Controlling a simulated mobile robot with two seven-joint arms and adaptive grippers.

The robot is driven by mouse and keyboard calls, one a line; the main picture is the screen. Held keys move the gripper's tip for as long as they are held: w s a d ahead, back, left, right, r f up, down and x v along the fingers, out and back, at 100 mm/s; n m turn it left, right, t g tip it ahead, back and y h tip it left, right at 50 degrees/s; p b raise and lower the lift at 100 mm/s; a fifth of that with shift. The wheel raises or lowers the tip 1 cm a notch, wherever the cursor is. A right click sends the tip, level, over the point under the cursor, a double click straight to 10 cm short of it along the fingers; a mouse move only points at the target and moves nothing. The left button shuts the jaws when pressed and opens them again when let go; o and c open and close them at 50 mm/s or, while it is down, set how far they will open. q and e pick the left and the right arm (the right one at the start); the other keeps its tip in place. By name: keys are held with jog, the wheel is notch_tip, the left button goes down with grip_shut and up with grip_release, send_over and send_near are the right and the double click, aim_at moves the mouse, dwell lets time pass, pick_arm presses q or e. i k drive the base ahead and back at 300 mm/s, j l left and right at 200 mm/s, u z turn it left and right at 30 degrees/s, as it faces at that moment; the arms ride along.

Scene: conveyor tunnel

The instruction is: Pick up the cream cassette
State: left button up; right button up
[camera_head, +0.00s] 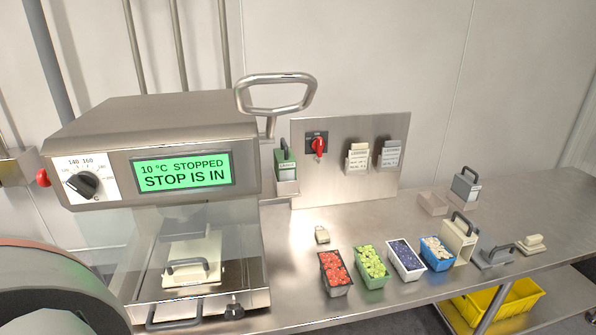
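A cream cassette (455,243) with a dark grey handle stands upright on the steel table, right of the blue punnet. A flat cream piece (190,264) with a grey handle sits inside the machine, behind its clear front. I cannot tell whether this piece is also a cassette. Neither of my grippers is in view.
Red, green, white and blue punnets (406,259) stand in a row left of the cassette. The machine display (184,173) reads "STOP IS IN". Below is a yellow crate (500,307).

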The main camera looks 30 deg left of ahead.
aim_at(460, 240)
jog(key=i+l+u, duration=0.1)
jog(key=u, duration=0.25)
jog(key=l+u, duration=0.2)
jog(key=u, duration=0.15)
jog(key=i+l+u, duration=0.1)
jog(key=u, duration=0.25)
jog(key=i+l+u, duration=0.1)
jog(key=l+u, duration=0.25)
jog(key=l, duration=0.7)
